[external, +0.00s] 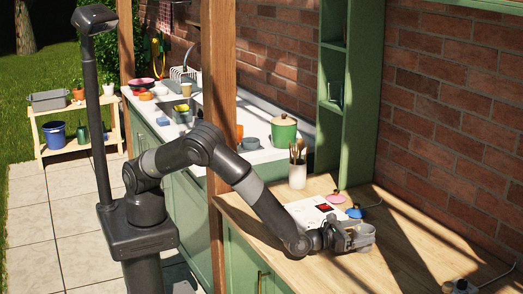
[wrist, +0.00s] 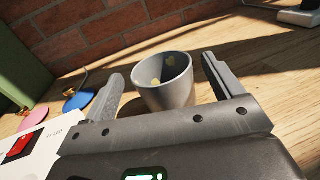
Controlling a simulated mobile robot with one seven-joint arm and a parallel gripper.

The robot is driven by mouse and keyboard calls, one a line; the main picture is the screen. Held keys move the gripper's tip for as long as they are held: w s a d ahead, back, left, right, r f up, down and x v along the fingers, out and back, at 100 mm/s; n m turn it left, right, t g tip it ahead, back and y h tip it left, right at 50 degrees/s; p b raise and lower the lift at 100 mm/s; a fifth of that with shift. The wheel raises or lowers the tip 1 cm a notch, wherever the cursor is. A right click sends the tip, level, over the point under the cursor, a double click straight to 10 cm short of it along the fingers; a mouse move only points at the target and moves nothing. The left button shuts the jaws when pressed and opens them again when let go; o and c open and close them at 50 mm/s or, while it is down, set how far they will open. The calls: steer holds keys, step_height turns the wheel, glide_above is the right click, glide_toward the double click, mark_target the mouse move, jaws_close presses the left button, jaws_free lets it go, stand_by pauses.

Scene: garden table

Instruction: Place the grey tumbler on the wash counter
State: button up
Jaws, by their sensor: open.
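The grey tumbler (wrist: 165,92) stands upright on the wooden worktop in the wrist view, with small yellowish bits inside. My gripper (wrist: 161,70) is open, with one finger on each side of the tumbler. A gap shows between the tumbler and the right finger; the left finger also looks apart from it. In the external view my gripper (external: 360,238) is low over the wooden worktop (external: 430,245), and the tumbler is hard to tell apart from it. The wash counter (external: 262,157) is the white top to the left, beyond the wooden post.
A wooden post (external: 220,60) rises at the worktop's end.

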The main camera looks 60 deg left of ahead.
mark_target(369, 228)
steer(key=x, duration=0.3)
steer(key=shift+w+d, duration=0.15)
steer(key=shift+w, duration=0.05)
steer(key=c, duration=1.2)
steer(key=shift+r, duration=0.1)
steer(key=shift+r, duration=0.3)
steer(key=s+d+r, duration=0.1)
steer(key=s+r, duration=0.2)
steer(key=s+d+r, duration=0.1)
steer(key=s+r, duration=0.2)
steer(key=s, duration=0.1)
steer(key=s+d+r, duration=0.1)
steer(key=s+r, duration=0.3)
steer(key=shift+s+d+r, duration=0.1)
steer(key=shift+s+d, duration=0.05)
